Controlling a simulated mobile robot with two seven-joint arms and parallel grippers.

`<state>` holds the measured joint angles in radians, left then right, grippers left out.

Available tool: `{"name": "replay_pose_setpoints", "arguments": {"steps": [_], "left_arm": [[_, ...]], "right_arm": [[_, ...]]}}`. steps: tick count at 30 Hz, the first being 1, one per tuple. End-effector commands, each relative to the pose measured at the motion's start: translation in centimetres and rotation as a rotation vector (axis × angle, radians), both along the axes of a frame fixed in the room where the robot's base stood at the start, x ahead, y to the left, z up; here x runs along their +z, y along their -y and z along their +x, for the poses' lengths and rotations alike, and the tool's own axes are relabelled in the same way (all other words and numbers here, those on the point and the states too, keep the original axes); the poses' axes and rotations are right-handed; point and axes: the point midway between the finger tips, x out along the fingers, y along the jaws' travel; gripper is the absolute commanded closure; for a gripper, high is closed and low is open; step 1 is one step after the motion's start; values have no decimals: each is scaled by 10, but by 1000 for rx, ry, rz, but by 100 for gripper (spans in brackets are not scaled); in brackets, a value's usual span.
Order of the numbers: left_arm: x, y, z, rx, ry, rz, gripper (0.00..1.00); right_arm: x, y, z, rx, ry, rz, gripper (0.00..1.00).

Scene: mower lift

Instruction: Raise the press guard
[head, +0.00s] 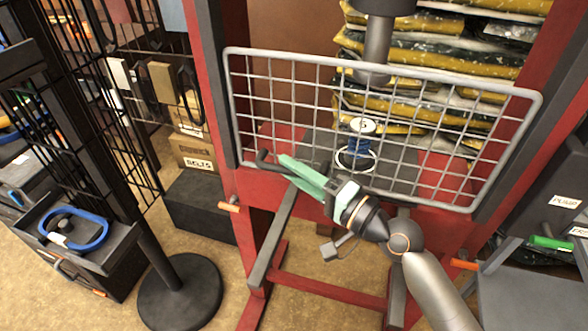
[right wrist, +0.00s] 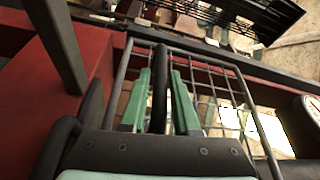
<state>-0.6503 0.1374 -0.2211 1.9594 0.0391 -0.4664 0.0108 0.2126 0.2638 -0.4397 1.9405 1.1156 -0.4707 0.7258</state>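The press guard (head: 468,88) is a grey wire-mesh panel on the front of the red press (head: 325,284). It also shows in the right wrist view (right wrist: 205,52). A black handle bar (right wrist: 160,85) is at its lower left, with its end (head: 264,160) sticking out past the fingertips in the head view. My right gripper (head: 286,170) has pale green fingers, one on each side of this bar, close to it in the right wrist view (right wrist: 160,78). I cannot tell whether they press on it. My left gripper is not in view.
Yellow-and-dark bags (head: 440,50) are stacked behind. A black post with a round base (head: 180,292) stands at left, beside a tray with a blue ring (head: 100,236). A grey surface (head: 530,300) is at lower right.

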Motion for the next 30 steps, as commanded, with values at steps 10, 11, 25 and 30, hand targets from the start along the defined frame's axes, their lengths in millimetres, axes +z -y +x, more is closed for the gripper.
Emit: {"name": "replay_pose_setpoints", "arguments": {"steps": [10, 11, 25, 30], "left_arm": [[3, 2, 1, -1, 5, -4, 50], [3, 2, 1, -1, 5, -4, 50], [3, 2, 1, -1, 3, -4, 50], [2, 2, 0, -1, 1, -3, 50]], "right_arm": [[0, 0, 0, 0, 0, 0, 100], [0, 0, 0, 0, 0, 0, 100], [0, 0, 0, 0, 0, 0, 100], [0, 0, 0, 0, -1, -1, 100]]}}
